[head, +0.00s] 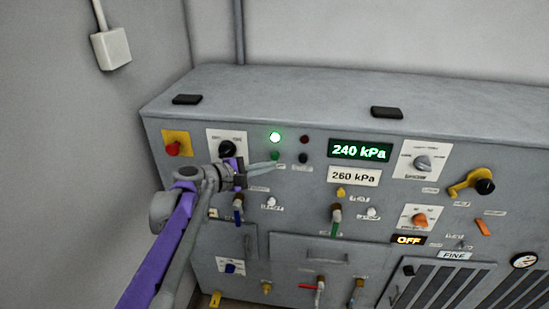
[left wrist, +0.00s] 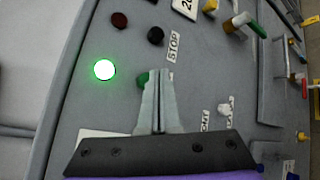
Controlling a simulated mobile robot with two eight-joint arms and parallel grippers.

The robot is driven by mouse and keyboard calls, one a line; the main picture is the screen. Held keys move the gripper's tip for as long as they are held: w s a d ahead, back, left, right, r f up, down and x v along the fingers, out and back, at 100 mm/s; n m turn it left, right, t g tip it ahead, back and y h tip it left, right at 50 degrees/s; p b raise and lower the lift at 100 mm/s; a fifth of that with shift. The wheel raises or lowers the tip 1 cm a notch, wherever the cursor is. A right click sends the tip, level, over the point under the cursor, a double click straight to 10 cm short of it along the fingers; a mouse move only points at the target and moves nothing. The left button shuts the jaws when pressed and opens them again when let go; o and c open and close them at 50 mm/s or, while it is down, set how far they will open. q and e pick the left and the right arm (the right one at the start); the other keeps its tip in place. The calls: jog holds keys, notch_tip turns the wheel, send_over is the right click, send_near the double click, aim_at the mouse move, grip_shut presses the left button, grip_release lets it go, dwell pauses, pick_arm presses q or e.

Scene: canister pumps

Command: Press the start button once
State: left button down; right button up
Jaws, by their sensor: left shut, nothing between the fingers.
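The green start button (head: 274,155) is on the grey panel, below a lit green lamp (head: 275,137). In the left wrist view the green button (left wrist: 142,79) shows just left of my fingertips, partly covered by them. My left gripper (head: 276,165) is shut and empty, with its tips at or just below the button in the head view. I cannot tell whether the tips touch it. The button's label is mostly hidden behind the fingers. My right gripper is not in view.
A black button (left wrist: 155,35) labelled STOP sits close beside the green one, below a dark red lamp (head: 304,139). A red button on a yellow plate (head: 173,147) is at the left. The display (head: 360,152) reads 240 kPa. Several knobs and valve levers crowd the panel.

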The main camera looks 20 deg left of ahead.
pick_arm(q)
jog(key=s, duration=0.2)
jog(key=s+d, duration=0.1)
jog(key=s, duration=0.1)
jog(key=shift+s+d+p, duration=0.1)
jog(key=shift+s+p, duration=0.25)
jog(key=shift+p, duration=0.05)
dwell(0.5)
jog(key=s+d+f+m+g+y+p, duration=0.25)
jog(key=s+d+f+m+g, duration=0.45)
jog(key=s+d, duration=0.4)
jog(key=s+a+f+m+y+p, duration=0.1)
jog(key=s+f+m+y, duration=0.1)
jog(key=s+m, duration=0.3)
jog(key=s+a+f+m+g+y+p, duration=0.1)
jog(key=s+f+m+y+p, duration=0.1)
jog(key=s+m, duration=0.4)
jog(key=s+f+y, duration=0.1)
jog(key=s+f, duration=0.1)
jog(key=s, duration=0.1)
jog(key=shift+s+a+f, duration=0.2)
jog(key=shift+a+f, duration=0.15)
jog(key=shift+f, duration=0.05)
